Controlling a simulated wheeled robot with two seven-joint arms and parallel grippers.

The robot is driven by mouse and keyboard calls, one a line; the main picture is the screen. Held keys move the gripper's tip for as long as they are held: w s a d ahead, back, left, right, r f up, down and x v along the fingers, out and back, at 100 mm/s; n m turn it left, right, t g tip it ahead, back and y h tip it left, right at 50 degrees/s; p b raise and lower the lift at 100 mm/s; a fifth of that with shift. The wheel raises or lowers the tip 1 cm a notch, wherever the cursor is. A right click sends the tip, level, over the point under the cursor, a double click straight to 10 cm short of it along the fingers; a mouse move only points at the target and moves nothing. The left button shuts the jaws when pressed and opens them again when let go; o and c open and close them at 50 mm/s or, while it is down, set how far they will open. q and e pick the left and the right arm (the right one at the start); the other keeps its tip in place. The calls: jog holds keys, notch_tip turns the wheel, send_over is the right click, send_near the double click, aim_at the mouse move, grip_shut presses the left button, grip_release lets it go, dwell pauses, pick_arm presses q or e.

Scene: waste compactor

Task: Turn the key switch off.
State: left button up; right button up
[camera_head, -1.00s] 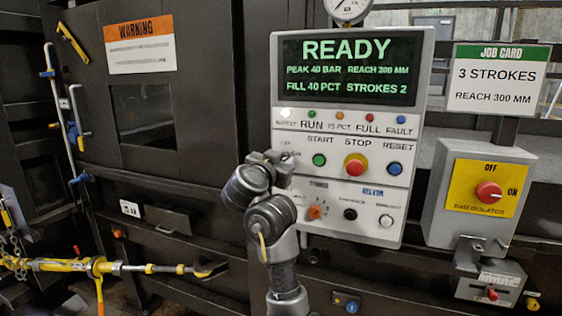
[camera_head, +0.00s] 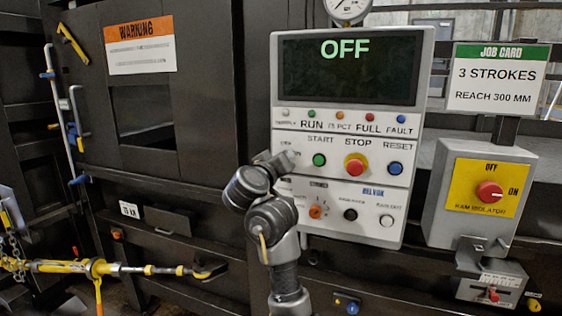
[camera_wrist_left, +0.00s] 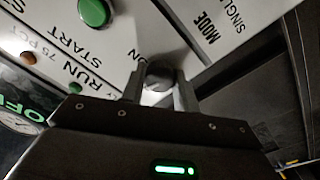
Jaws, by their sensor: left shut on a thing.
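The control panel (camera_head: 263,200) is upright in the head view, and its screen (camera_head: 346,68) reads OFF in green on a dark ground. My left gripper (camera_head: 284,160) is at the panel's left edge, beside the green start button (camera_head: 319,159). In the left wrist view my left gripper (camera_wrist_left: 159,88) is shut on the round grey knob of the key switch (camera_wrist_left: 158,73). The word ON shows beside the knob. In the head view my gripper mostly hides the key switch. My right gripper is not in view.
The red and yellow stop button (camera_head: 356,164) and blue reset button (camera_head: 394,168) are to the right. An orange selector (camera_head: 316,211) is below. The isolator box (camera_head: 480,196) with a red knob is farther right, under a job card (camera_head: 497,77).

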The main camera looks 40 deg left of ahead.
pick_arm(q)
jog(key=shift+n, duration=1.2)
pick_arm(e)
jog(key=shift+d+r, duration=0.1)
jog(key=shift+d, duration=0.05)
pick_arm(q)
jog(key=o, duration=1)
jog(key=shift+c, duration=0.2)
